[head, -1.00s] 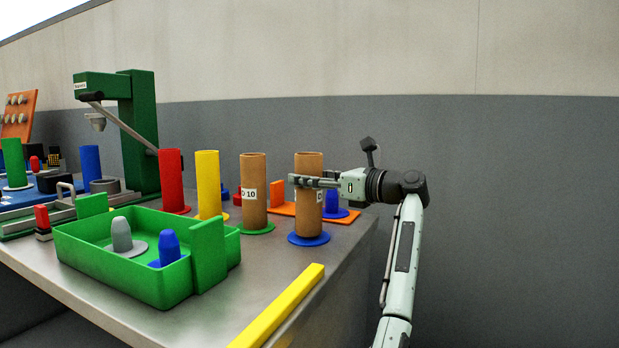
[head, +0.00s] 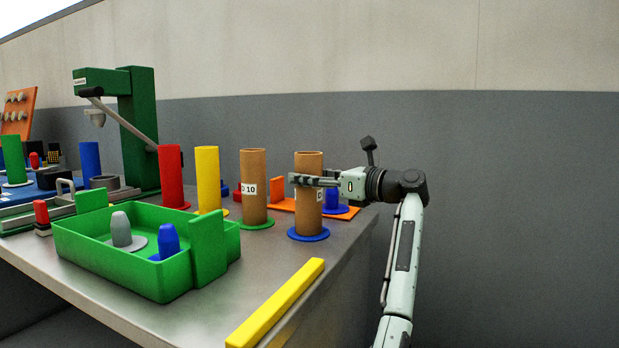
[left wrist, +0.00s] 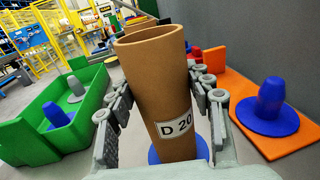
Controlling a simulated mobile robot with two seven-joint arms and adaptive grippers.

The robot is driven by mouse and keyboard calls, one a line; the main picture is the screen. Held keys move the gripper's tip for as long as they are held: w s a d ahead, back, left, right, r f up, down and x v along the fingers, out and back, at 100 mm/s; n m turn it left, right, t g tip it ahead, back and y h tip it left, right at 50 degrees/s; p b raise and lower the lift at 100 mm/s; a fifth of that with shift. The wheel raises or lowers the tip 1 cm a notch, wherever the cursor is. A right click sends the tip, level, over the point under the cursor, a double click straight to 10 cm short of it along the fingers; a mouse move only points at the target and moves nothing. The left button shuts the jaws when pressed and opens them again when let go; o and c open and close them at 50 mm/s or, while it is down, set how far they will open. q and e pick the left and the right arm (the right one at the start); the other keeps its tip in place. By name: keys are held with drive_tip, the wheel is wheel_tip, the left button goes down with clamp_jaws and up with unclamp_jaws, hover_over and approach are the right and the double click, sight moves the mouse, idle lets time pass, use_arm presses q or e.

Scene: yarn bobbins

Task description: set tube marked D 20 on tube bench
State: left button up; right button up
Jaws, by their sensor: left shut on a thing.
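The brown cardboard tube marked D 20 (head: 309,211) stands upright over a blue disc (head: 308,235) near the right end of the grey bench (head: 200,318). My left gripper (head: 310,181) is shut on this tube at mid-height. In the left wrist view the tube (left wrist: 160,85) sits between the two fingers, its D 20 label facing the camera. Part of the blue disc (left wrist: 153,156) shows behind its lower end. Whether the tube touches the disc is hard to tell. My right gripper is not in view.
A tube marked D 10 (head: 253,170) stands left of it, then yellow (head: 207,178) and red (head: 171,175) tubes. A green tray (head: 110,265) with two pegs and a yellow bar (head: 275,303) lie in front. An orange plate (left wrist: 247,115) with a blue peg lies close beside the tube.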

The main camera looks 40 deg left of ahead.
use_arm(q)
drive_tip(key=o, duration=1.3)
drive_tip(key=d, duration=0.4)
drive_tip(key=w+d, duration=0.1)
drive_tip(key=d, duration=0.7)
drive_tip(key=shift+w+r, duration=0.1)
drive_tip(key=shift+w, duration=0.1)
